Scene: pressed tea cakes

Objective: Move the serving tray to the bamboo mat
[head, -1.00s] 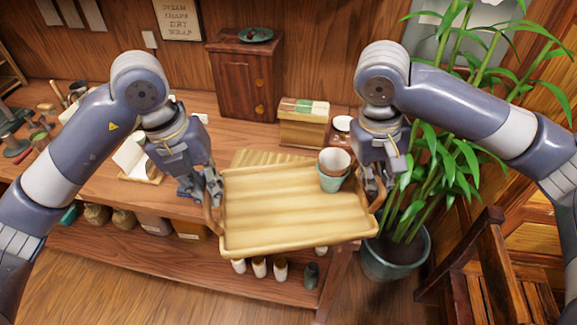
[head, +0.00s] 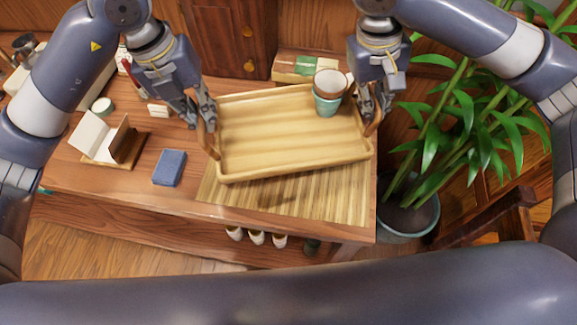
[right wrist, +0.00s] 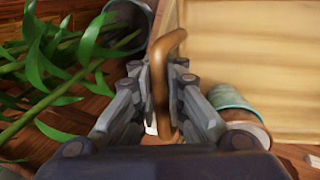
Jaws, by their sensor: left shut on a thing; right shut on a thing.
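The serving tray (head: 290,145) is pale wood with a brown handle at each end. It is held above the bamboo mat (head: 320,200), tilted slightly in the head view; a shadow falls on the mat below its front edge. My left gripper (head: 205,122) is shut on the tray's left handle. My right gripper (head: 374,115) is shut on the right handle, and the right wrist view shows that handle (right wrist: 163,75) between its fingers. The tray hides the back part of the mat.
A blue box (head: 169,168) and an open book-like item on a stand (head: 105,145) lie left of the mat. A wooden box (head: 300,66) is behind the tray. A potted plant (head: 408,215) stands beside the table's right end, with a wooden chair (head: 500,215) near it.

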